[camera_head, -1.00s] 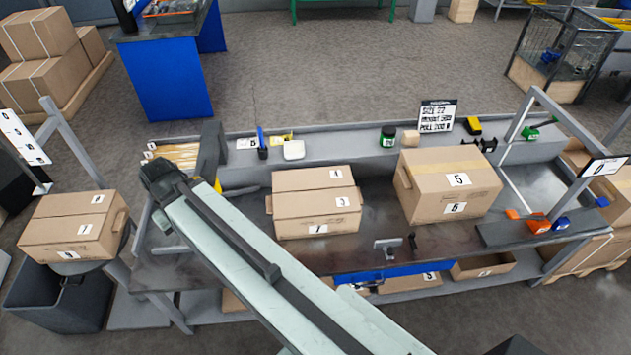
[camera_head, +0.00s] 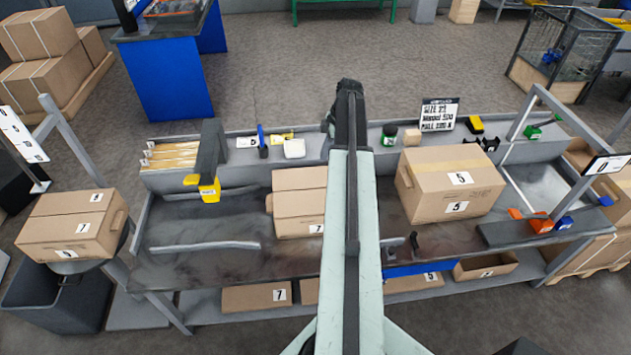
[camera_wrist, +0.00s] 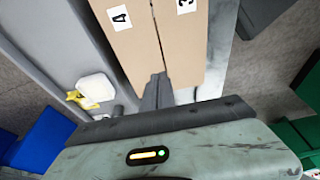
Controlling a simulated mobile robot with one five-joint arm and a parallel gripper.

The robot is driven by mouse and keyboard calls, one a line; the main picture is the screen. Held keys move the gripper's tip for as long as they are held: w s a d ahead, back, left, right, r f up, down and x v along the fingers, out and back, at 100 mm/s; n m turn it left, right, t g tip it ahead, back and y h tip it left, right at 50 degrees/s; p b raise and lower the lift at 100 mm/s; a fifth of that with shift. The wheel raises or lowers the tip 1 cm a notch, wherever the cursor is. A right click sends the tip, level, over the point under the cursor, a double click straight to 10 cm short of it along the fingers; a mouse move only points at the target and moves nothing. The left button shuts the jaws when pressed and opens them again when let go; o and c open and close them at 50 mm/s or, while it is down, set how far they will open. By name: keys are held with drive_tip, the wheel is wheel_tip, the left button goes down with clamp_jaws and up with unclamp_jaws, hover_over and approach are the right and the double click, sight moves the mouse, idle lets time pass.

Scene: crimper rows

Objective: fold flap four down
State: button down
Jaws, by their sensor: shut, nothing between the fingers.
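The middle cardboard box (camera_head: 297,203) stands on the bench, its right part hidden behind my arm in the head view. In the wrist view its top shows two long flaps side by side with a narrow dark seam between them. Flap four (camera_wrist: 124,40), labelled 4, is on the left; flap three (camera_wrist: 185,45), labelled 3, is on the right. Both look about flat; I cannot tell whether flap four is slightly raised. My gripper (camera_wrist: 155,92) is shut and empty, its dark fingers showing at the near end of the seam. I cannot tell whether they touch the box.
A closed box labelled 5 (camera_head: 450,185) stands to the right. A yellow tape dispenser (camera_head: 209,190) is at the left. A white item (camera_head: 294,148), a green jar (camera_head: 389,135) and a sign (camera_head: 438,115) line the back shelf. The bench's left part is mostly clear.

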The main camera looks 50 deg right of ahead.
sight(317, 189)
drive_tip(key=b+x, duration=0.8)
drive_tip(key=x, duration=0.1)
drive_tip(key=b+x, duration=0.4)
drive_tip(key=b, duration=0.1)
drive_tip(key=shift+s+d+f, duration=0.15)
drive_tip(key=shift+s+f, duration=0.05)
drive_tip(key=shift+f, duration=0.1)
drive_tip(key=shift+f+b, duration=0.3)
drive_tip(key=shift+s+f+b, duration=0.2)
drive_tip(key=shift+f+b, duration=0.4)
drive_tip(key=shift+b, duration=0.05)
drive_tip(key=shift+s+a+f+t+b, duration=0.1)
drive_tip(key=shift+s+a+t+b, duration=0.1)
drive_tip(key=shift+a+t+b, duration=0.15)
drive_tip(key=shift+h, duration=0.3)
drive_tip(key=shift+d, duration=0.1)
